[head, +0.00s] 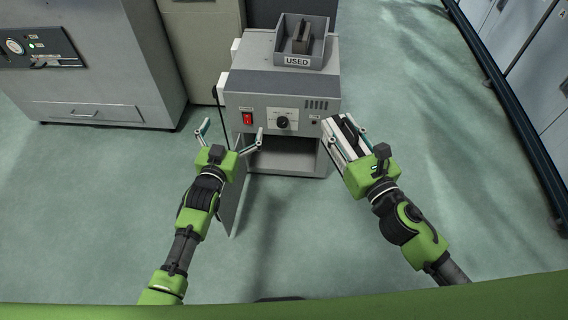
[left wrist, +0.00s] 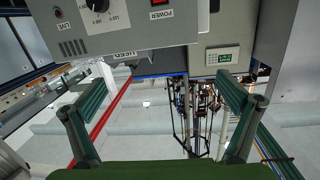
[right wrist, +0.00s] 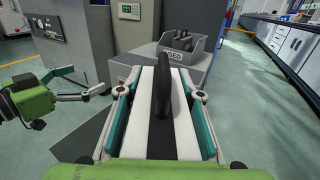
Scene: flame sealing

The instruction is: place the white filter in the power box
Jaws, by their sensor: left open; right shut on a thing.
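The white filter (head: 339,142) has a dark middle strip and a black handle. My right gripper (head: 350,139) is shut on it, in front of the right side of the power box. In the right wrist view the filter (right wrist: 140,112) fills the space between the fingers. The grey power box (head: 272,87) has a red switch and a dial. Its lower compartment (head: 285,155) is open, with the door (head: 236,200) swung out towards me. My left gripper (head: 229,138) is open and empty at the left of the opening, near the door.
A grey bin (head: 318,53) labelled USED sits on top of the power box and holds a dark-handled item (head: 301,38). A large grey cabinet (head: 90,85) stands at the left. The floor (head: 470,180) at the right is clear.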

